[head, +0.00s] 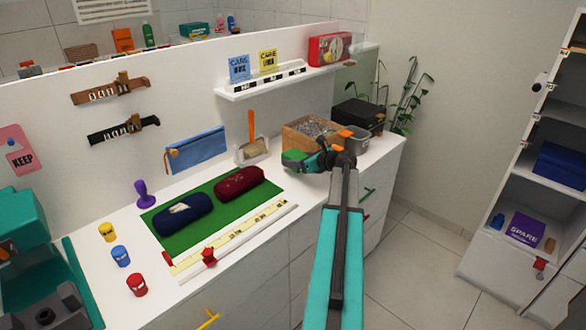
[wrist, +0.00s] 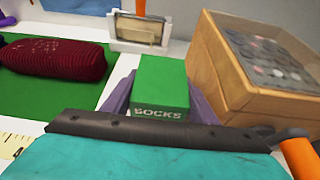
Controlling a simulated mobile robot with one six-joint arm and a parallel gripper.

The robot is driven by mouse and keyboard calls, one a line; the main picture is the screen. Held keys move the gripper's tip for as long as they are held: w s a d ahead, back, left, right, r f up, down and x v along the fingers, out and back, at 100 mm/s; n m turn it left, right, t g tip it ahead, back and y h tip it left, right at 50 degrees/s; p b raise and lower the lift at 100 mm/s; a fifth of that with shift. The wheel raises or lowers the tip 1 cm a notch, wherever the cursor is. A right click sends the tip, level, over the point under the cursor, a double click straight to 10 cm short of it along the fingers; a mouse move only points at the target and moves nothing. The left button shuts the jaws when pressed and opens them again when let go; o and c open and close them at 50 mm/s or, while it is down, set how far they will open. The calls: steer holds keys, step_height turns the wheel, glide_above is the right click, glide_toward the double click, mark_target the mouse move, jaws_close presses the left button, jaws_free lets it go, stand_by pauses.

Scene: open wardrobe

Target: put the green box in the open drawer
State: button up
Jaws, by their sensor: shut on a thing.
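The green box (wrist: 160,84), marked SOCKS, sits between the purple fingers of my gripper (wrist: 155,95) in the wrist view. In the head view the green box (head: 292,156) shows at the tip of my gripper (head: 298,160), over the white counter and close to the wooden bin. My gripper is shut on it. Whether its underside touches the counter is hidden. Drawer fronts with a green handle (head: 369,190), a red handle (head: 366,217) and a yellow handle (head: 209,319) line the counter's front. I cannot make out clearly which drawer is open.
The wooden bin of dark discs (wrist: 228,72) stands just right of the box. A red pouch (head: 239,182) and a blue pouch (head: 183,213) lie on a green mat (head: 160,238) to the left. A scoop holder (head: 252,150) is behind. Open floor (head: 420,270) lies right of the counter.

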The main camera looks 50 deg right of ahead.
steer(key=shift+w+f+p, duration=0.15)
steer(key=shift+f+p, duration=0.2)
steer(key=shift+f, duration=1.4)
steer(key=shift+f, duration=0.1)
steer(key=o, duration=0.8)
steer(key=shift+o, duration=0.2)
steer(key=b+v, duration=0.1)
steer(key=v, duration=1.1)
steer(key=shift+b, duration=0.4)
